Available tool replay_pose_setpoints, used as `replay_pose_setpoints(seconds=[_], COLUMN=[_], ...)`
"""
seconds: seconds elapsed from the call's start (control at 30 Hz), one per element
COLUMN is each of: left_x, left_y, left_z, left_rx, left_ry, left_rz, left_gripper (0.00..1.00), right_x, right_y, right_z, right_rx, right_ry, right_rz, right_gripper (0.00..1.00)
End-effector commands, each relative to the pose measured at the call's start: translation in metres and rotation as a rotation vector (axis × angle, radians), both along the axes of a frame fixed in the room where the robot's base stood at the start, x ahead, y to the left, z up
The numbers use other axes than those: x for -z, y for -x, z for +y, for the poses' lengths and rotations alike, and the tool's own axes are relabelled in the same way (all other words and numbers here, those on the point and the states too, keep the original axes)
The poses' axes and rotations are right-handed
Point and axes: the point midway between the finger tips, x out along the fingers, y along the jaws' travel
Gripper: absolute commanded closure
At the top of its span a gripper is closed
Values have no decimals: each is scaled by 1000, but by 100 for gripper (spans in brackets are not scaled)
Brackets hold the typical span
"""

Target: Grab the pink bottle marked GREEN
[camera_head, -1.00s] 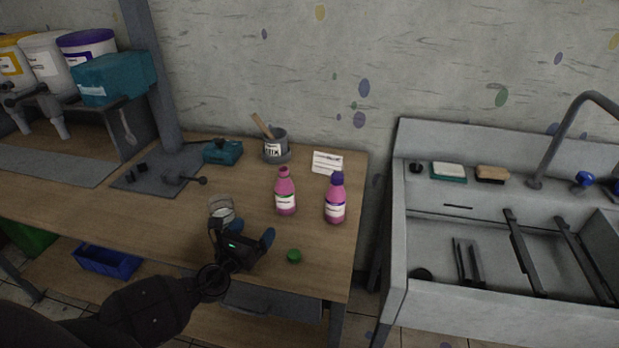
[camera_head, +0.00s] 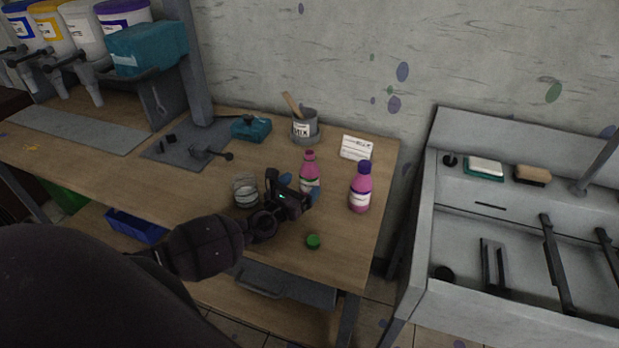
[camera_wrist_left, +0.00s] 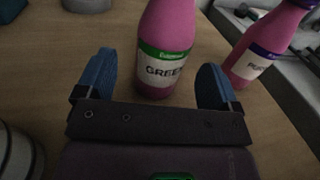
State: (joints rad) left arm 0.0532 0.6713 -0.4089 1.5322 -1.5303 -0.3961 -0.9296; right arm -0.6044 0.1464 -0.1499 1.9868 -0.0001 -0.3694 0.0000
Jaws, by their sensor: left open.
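The pink bottle marked GREEN (camera_head: 309,168) stands upright and uncapped on the wooden table; its green-banded label shows in the left wrist view (camera_wrist_left: 166,50). My left gripper (camera_head: 301,188) is open, low over the table. In the left wrist view its blue fingertips (camera_wrist_left: 155,85) are on either side of the bottle's lower part, with gaps left and right. The gripper hides part of the bottle in the head view. A green cap (camera_head: 313,241) lies on the table in front. My right gripper is not in view.
A second pink bottle (camera_head: 360,188) with a purple cap stands close to the right; it also shows in the left wrist view (camera_wrist_left: 262,45). A MIX pot (camera_head: 305,128) and white card (camera_head: 356,147) stand behind.

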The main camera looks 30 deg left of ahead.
Motion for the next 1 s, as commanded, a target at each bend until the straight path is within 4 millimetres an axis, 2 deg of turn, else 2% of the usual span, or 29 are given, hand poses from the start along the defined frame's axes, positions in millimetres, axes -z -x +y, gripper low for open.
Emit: replay_pose_setpoints(seconds=[0.1, 0.3, 0.63, 1.0], left_x=[-4, -2, -2, -2], left_y=[-18, -39, -43, -43], left_z=[-2, -2, -2, -2], left_rx=[0, -1, 0, 0], left_ry=[-1, -1, 0, 0], left_rz=[-2, -1, -1, -1], left_gripper=[13, 13, 14, 71], right_x=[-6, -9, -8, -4], right_y=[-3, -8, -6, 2], right_z=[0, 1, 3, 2], right_rx=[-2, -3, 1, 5], right_ry=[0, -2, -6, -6], right_rz=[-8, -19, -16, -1], right_gripper=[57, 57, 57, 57])
